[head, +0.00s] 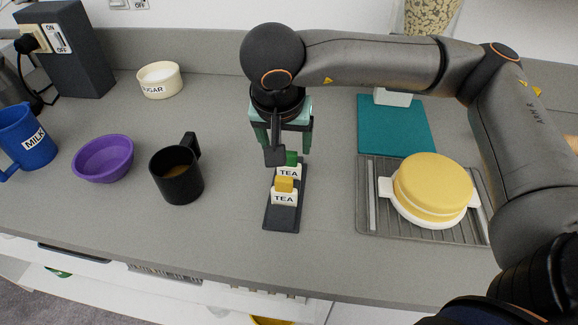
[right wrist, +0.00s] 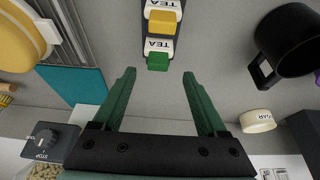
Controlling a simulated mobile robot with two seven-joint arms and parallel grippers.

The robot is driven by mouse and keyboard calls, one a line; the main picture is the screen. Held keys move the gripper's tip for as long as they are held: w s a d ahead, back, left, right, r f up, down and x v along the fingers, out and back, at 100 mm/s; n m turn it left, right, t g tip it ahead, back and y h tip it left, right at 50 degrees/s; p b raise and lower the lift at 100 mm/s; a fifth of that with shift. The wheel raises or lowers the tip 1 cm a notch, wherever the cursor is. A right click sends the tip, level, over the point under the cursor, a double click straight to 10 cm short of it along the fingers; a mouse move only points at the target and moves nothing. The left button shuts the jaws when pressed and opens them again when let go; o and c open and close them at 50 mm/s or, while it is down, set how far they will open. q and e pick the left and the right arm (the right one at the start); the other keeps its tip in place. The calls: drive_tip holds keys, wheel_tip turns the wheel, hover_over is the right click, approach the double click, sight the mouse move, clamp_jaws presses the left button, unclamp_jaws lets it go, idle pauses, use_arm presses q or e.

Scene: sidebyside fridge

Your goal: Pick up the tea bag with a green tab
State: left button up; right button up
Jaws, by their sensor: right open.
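The tea bag with a green tab (head: 291,159) stands at the back of a small dark tray (head: 284,218) on the counter. The tea bag with a yellow tab (head: 284,193) stands in front of it on the same tray. My right gripper (head: 283,150) is above and just behind the green-tab tea bag, and partly hides it in the head view. In the right wrist view the gripper (right wrist: 159,72) is open and empty. The green tab (right wrist: 158,62) lies between and slightly beyond its fingertips. My left gripper is not in view.
Left of the tray are a black mug (head: 176,178), a purple bowl (head: 103,158), a blue milk jug (head: 27,136) and a sugar bowl (head: 160,80). On the right are a yellow round item (head: 434,184) on a ribbed grey tray (head: 389,222) and a teal mat (head: 395,128).

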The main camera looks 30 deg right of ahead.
sight(289, 154)
drive_tip(key=x, duration=0.5)
drive_tip(key=shift+d+p, duration=0.15)
drive_tip(key=shift+p, duration=0.2)
drive_tip(key=shift+c, duration=0.2)
clamp_jaws()
